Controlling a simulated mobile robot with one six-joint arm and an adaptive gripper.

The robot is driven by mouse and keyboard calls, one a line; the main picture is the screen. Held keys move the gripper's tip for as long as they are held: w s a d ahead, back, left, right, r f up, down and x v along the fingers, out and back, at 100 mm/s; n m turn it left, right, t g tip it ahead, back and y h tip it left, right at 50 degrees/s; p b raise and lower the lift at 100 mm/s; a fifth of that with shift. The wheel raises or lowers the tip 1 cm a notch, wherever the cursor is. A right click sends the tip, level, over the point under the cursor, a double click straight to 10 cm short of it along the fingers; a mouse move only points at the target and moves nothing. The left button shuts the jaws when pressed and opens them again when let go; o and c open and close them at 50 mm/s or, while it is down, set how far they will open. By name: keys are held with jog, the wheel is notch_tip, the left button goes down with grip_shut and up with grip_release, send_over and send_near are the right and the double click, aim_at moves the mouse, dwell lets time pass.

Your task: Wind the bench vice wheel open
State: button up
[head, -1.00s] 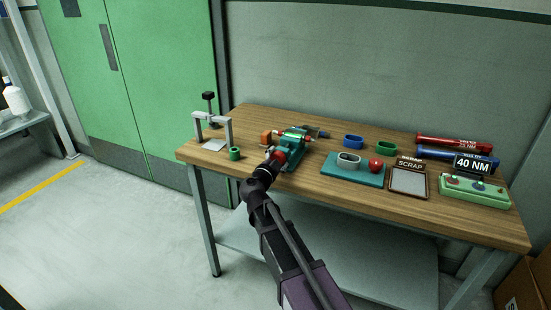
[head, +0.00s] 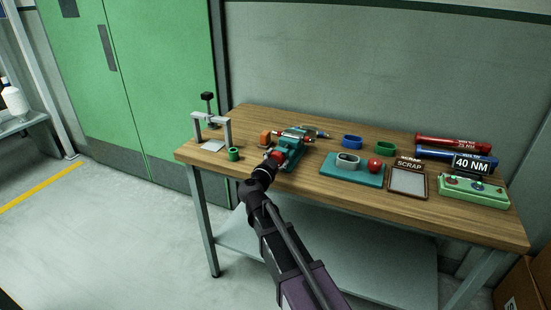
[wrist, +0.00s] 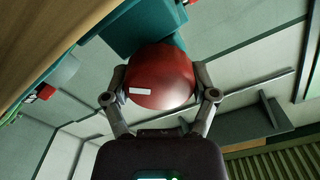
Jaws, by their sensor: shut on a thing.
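The teal bench vice (head: 291,147) stands near the front edge of the wooden table, left of its middle. Its red wheel (wrist: 160,78) fills the middle of the wrist view and carries a small white mark. My gripper (wrist: 161,96) has one finger on each side of the wheel and is shut on it. In the head view my gripper (head: 270,163) reaches the vice from the front, and my arm hides part of the wheel. Metal and red parts show at the top of the vice; the jaw gap is too small to judge.
A grey press frame (head: 212,122) and a green ring (head: 233,154) stand left of the vice. To the right are a teal board (head: 340,175), a scrap tray (head: 408,182) and a green control box (head: 470,190).

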jog(key=n, duration=0.5)
jog(key=shift+w+a+r+n, duration=0.15)
jog(key=shift+w+a+n, duration=0.05)
jog(key=shift+n, duration=0.1)
jog(key=n, duration=0.5)
jog(key=shift+a+n, duration=0.15)
jog(key=shift+n, duration=0.15)
jog(key=n, duration=1)
jog(key=shift+a+f+n, duration=0.1)
jog(key=shift+f+n, duration=0.15)
jog(key=shift+n, duration=0.15)
jog(key=n, duration=0.5)
jog(key=shift+f+b, duration=0.1)
jog(key=shift+b, duration=0.2)
jog(key=n, duration=0.5)
jog(key=shift+f+n, duration=0.1)
jog(key=shift+n, duration=0.3)
jog(key=n, duration=0.5)
jog(key=shift+n, duration=0.3)
jog(key=n, duration=0.5)
jog(key=shift+s+d, duration=0.1)
jog(key=shift+d, duration=0.15)
